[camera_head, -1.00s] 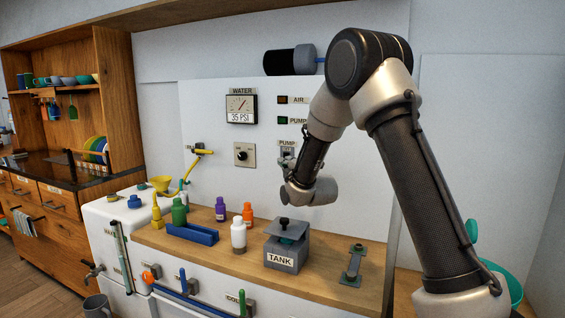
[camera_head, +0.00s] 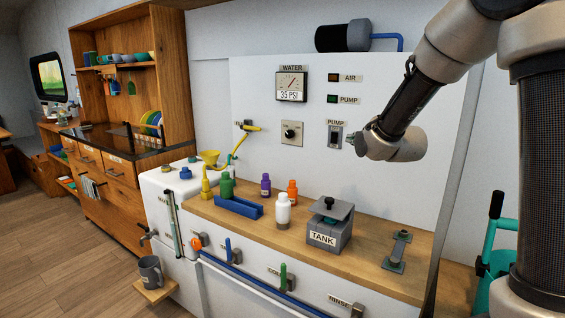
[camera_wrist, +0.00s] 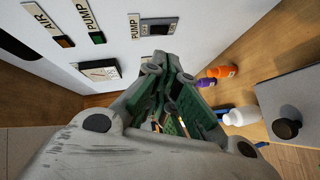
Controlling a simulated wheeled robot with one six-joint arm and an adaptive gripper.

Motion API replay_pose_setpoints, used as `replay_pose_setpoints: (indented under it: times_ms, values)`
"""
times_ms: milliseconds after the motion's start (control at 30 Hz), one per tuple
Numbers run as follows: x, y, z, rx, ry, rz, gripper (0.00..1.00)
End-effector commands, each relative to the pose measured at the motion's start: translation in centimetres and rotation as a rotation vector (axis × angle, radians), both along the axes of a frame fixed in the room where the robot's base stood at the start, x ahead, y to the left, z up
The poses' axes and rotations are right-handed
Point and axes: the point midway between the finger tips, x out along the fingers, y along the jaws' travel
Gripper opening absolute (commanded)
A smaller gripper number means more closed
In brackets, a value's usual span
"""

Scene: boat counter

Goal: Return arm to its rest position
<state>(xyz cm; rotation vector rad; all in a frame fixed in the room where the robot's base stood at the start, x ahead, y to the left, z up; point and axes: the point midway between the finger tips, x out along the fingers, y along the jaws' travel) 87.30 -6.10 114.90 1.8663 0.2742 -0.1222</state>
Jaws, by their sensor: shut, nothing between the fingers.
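My gripper (camera_wrist: 165,85) is shut and empty in the wrist view, its green-padded fingers together. In the head view my arm reaches in from the right, and the small end of my gripper (camera_head: 357,145) shows just right of and below the pump switch (camera_head: 335,135). The switch also shows in the wrist view (camera_wrist: 160,29), beyond the fingers. They look apart from it, though the exact gap is hard to judge.
The wooden counter (camera_head: 280,243) below holds a grey TANK box (camera_head: 330,228), a white bottle (camera_head: 283,211), an orange bottle (camera_head: 292,192), a purple bottle (camera_head: 265,185) and a blue tray (camera_head: 238,207). A blue-piped cylinder (camera_head: 343,36) tops the panel. Floor at left is clear.

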Motion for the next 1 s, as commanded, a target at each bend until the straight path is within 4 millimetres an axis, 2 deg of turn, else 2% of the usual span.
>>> replay_pose_setpoints:
  times_ms: [33,167,233,400,500,600,733,1000]
  values:
    - [-2.5,-1.1,1.1,0.086,0.077,-0.035,0.0]
    - [-9.9,-3.6,1.3,0.324,0.317,-0.169,0.0]
    - [-14.6,-4.9,1.0,0.446,0.439,-0.266,0.0]
    - [-27.0,-7.2,-0.4,0.707,0.696,-0.554,0.0]
    - [-33.3,-8.1,-1.4,0.818,0.799,-0.72,0.0]
    - [-37.8,-8.5,-2.2,0.888,0.863,-0.848,0.0]
    - [-40.8,-8.7,-2.7,0.931,0.903,-0.939,0.0]
    - [-41.3,-8.7,-2.8,0.939,0.912,-0.959,0.0]
